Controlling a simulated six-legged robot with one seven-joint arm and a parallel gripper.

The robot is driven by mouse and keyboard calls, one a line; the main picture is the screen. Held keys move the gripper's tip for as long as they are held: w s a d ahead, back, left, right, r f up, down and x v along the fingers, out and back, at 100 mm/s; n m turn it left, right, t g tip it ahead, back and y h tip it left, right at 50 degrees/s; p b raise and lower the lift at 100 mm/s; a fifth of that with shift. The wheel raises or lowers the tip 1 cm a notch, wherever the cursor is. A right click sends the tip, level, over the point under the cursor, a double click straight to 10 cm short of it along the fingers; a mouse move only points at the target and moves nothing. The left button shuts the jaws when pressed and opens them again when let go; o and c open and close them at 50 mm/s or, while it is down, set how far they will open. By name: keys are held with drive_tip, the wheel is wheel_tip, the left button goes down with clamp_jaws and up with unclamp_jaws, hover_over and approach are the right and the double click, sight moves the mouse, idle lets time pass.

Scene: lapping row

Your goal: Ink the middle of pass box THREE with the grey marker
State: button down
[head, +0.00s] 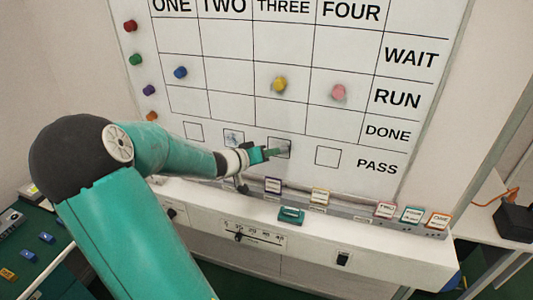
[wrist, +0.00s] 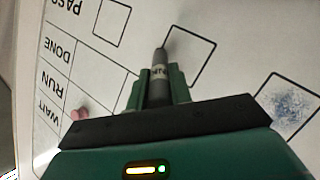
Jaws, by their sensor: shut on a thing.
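My gripper (head: 262,155) is shut on the grey marker (wrist: 159,75), its dark tip pointing at the whiteboard. Pass box THREE (head: 279,148) is the black square in the PASS row under THREE, partly behind the marker and gripper in the head view. In the wrist view the box (wrist: 192,58) looks blank where it shows, and the marker tip overlaps its left edge. I cannot tell whether the tip touches the board. Pass box TWO (wrist: 287,103) has a blue-grey scribble. Pass box FOUR (head: 328,157) is empty.
Yellow (head: 279,84), pink (head: 338,92) and blue (head: 180,72) magnets sit on the board; several more line its left edge. The ledge below carries labelled blocks, such as an orange-edged one (head: 438,221), and a teal eraser-like block (head: 291,215).

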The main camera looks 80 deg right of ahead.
drive_tip(key=a, duration=0.6)
drive_tip(key=shift+w, duration=0.3)
drive_tip(key=shift+w+a, duration=0.1)
drive_tip(key=shift+a, duration=1.4)
